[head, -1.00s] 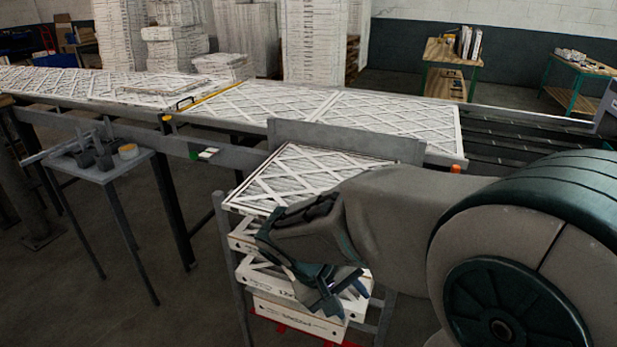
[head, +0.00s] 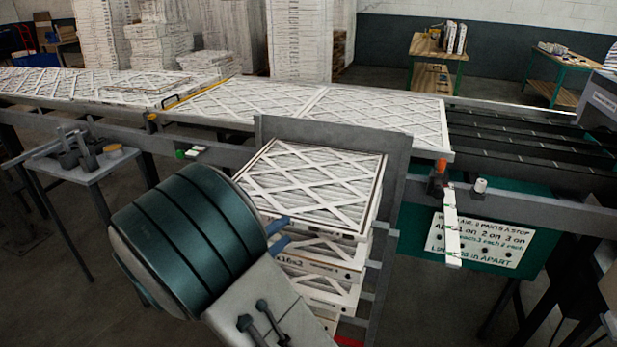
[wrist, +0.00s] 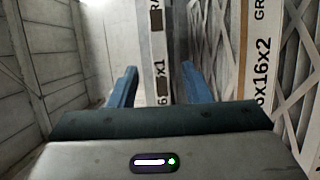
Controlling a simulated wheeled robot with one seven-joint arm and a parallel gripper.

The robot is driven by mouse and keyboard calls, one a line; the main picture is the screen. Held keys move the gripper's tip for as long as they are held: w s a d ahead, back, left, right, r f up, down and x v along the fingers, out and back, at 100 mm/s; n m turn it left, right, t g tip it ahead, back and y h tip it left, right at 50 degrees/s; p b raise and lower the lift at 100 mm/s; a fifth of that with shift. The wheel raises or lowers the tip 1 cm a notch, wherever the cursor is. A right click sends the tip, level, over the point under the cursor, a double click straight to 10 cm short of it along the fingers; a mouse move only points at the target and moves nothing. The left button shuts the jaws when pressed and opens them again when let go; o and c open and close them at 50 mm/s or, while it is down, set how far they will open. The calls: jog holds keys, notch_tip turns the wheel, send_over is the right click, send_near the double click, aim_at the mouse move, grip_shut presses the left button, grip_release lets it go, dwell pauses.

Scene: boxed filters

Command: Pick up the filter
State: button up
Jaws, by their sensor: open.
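A stack of white framed filters with criss-cross faces stands in a grey rack. The top filter (head: 315,185) lies flat on the stack. My gripper (head: 286,231) is open at the near left side of the stack, close to the top filter's edge; my arm hides the rest of it. In the wrist view my gripper's two blue fingers (wrist: 160,85) stand either side of a narrow white filter edge (wrist: 153,35) marked "x1". A thicker filter marked "16x16x2" (wrist: 262,70) is beyond the right finger. I cannot tell whether the fingers touch either filter.
A conveyor (head: 480,198) with more filters runs behind the stack. The grey rack's plate (head: 390,185) stands upright behind and right of the stack. A small side table (head: 88,172) is at left. A green sign board (head: 480,240) hangs at right.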

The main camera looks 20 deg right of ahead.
aim_at(304, 212)
jog(key=p+x, duration=0.2)
jog(key=x, duration=0.6)
jog(key=shift+w+d, duration=0.15)
jog(key=shift+w, duration=0.15)
grip_shut()
